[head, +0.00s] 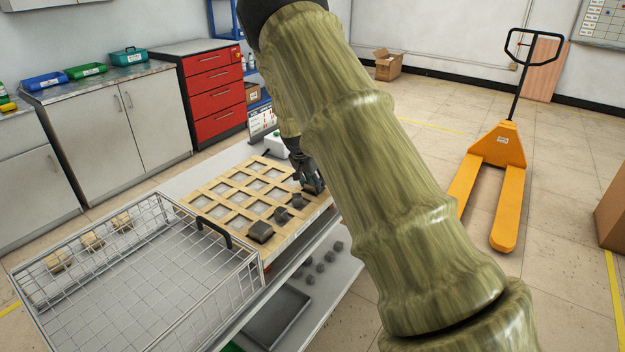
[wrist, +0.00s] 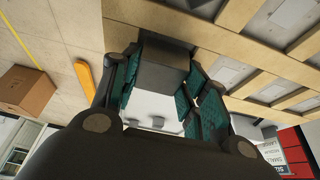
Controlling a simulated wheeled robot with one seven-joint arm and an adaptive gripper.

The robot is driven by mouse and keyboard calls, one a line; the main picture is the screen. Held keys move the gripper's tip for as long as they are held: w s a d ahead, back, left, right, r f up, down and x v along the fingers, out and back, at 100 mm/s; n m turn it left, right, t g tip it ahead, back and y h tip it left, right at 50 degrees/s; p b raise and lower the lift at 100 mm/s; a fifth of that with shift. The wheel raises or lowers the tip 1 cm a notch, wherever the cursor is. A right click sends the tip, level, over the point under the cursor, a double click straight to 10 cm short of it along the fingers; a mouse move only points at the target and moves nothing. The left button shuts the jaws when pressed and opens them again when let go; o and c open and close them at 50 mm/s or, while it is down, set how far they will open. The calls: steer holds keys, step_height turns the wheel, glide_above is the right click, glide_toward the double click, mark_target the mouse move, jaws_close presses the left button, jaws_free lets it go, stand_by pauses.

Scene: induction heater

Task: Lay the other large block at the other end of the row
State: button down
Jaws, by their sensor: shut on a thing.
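The wooden grid tray (head: 183,201) lies on a grey bench, with pale square cells. Along its near right edge is a row of dark blocks: a large block (head: 260,232) at the near end, then two smaller blocks (head: 281,214) (head: 297,201). My gripper (head: 309,180) points down over the far end of this row, shut on another large dark block (head: 314,189). In the wrist view the held block (wrist: 163,78) sits between the teal finger pads, close to the tray's wooden bars (wrist: 185,28). I cannot tell whether it rests on the tray.
A wire basket (head: 205,326) with several pale pieces stands beside the tray. A lower shelf holds several small dark blocks (head: 320,267) and a dark tray (head: 277,318). A yellow pallet jack (head: 497,150) stands right.

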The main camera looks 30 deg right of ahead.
steer(key=shift+r, duration=0.15)
steer(key=c, duration=0.8)
jaws_free()
steer(key=shift+s, duration=0.1)
steer(key=shift+o, duration=0.2)
steer(key=b+v, duration=0.2)
steer(key=v, duration=1)
steer(key=shift+a, duration=0.1)
